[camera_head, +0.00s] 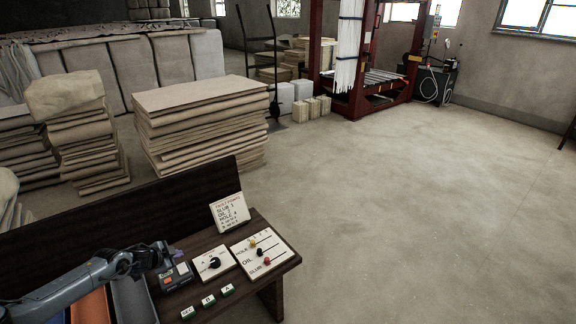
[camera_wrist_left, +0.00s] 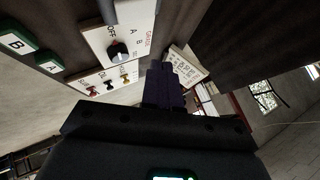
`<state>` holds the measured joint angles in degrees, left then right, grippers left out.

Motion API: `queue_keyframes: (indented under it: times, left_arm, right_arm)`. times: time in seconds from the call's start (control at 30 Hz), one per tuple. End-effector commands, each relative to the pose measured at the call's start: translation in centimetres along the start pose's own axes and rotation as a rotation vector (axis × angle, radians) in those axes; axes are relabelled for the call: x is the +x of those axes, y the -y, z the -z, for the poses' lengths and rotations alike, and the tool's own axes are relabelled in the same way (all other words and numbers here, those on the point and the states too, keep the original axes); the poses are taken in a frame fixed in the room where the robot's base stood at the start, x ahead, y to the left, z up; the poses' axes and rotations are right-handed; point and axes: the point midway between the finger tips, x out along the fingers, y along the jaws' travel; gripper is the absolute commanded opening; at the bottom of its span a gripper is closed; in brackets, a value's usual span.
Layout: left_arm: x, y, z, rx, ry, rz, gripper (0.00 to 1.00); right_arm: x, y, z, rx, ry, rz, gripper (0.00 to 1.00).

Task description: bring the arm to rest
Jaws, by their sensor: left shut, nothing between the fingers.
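My left arm comes in from the left in the head view. Its gripper (camera_head: 166,266) is over the left part of the dark wooden bench (camera_head: 215,237), close to a small box with a red-orange edge (camera_head: 178,279). I cannot tell whether it touches the box. In the left wrist view the dark fingers (camera_wrist_left: 164,84) are together with nothing between them. My right gripper is not in view.
The bench holds a dial panel (camera_head: 213,263), a panel with coloured knobs (camera_head: 262,252), a lettered card (camera_head: 230,212) and several green-edged buttons (camera_head: 208,300). Bins (camera_head: 132,296) stand at its left. Folded cloth stacks (camera_head: 200,120) lie behind; the floor at right is clear.

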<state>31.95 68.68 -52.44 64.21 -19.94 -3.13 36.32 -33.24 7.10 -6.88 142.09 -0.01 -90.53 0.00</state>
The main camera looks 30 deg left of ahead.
Motion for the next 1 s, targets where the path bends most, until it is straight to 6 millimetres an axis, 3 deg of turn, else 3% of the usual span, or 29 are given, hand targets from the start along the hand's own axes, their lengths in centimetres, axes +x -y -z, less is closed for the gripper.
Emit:
queue_keyframes:
  times: [0.17,0.33,0.47,0.57,0.7,0.8,1.0]
  left_arm:
    - [0.9,-5.2,3.2,0.025,-0.020,-0.040,0.00]
    - [0.7,-14.8,8.6,0.053,-0.050,-0.099,0.00]
    - [-1.7,-23.2,13.4,0.047,-0.069,-0.143,0.00]
    - [-5.3,-28.9,17.0,0.017,-0.073,-0.173,0.00]
    - [-12.9,-34.9,21.4,-0.074,-0.038,-0.213,0.00]
    - [-19.6,-36.7,23.2,-0.170,0.029,-0.237,0.00]
    - [-29.8,-36.2,22.4,-0.337,0.203,-0.277,0.00]
  right_arm:
    - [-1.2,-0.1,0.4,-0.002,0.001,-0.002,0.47]
    - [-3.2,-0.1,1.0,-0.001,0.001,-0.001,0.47]
    - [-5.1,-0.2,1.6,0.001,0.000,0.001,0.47]
    - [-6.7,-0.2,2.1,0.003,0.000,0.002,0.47]
    - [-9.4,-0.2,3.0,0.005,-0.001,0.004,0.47]
    - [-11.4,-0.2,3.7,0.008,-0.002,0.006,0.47]
    - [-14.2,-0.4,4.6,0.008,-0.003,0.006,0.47]
